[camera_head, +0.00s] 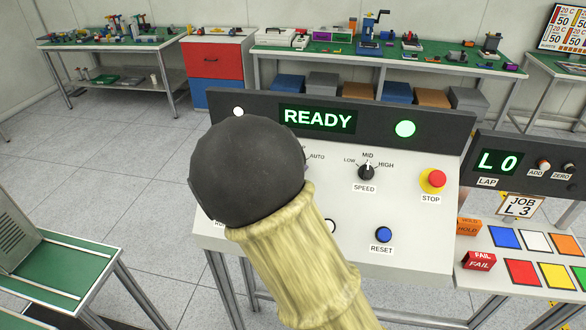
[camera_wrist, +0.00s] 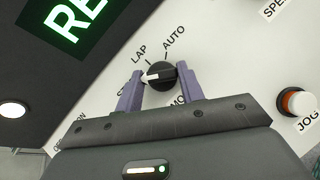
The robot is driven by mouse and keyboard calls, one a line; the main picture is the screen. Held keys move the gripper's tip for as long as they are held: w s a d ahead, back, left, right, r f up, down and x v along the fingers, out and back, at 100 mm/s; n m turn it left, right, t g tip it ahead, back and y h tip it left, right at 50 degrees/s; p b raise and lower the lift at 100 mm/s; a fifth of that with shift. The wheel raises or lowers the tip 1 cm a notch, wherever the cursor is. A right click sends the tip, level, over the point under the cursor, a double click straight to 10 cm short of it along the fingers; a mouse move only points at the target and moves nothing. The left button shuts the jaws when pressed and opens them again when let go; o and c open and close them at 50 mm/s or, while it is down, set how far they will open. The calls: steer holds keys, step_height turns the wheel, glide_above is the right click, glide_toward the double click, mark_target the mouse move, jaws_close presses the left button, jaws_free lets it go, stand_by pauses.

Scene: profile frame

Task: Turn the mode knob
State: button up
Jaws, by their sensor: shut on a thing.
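In the wrist view, the black mode knob (camera_wrist: 162,82) sits between the two purple fingers of my gripper (camera_wrist: 162,72), which is shut on it. The knob's white pointer mark faces left in this view, below the LAP label (camera_wrist: 139,52) and away from the AUTO label (camera_wrist: 174,38). Another label at the left and the MODE label below are partly covered by the fingers. In the head view, my arm hides the knob and gripper; only the AUTO label (camera_head: 317,156) shows beside it.
On the same panel are the speed knob (camera_head: 367,172) pointing at MID, a red stop button (camera_head: 433,180) and a blue reset button (camera_head: 384,234). The display (camera_head: 318,118) reads READY, with a lit green lamp (camera_head: 405,129) beside it. The wrist view shows an orange-and-white jog button (camera_wrist: 296,103).

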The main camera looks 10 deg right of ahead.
stand_by(0.4)
steer(key=o, duration=1)
steer(key=v, duration=1.7)
steer(key=shift+s+b, duration=0.25)
steer(key=shift+b, duration=0.2)
steer(key=shift+r, duration=0.1)
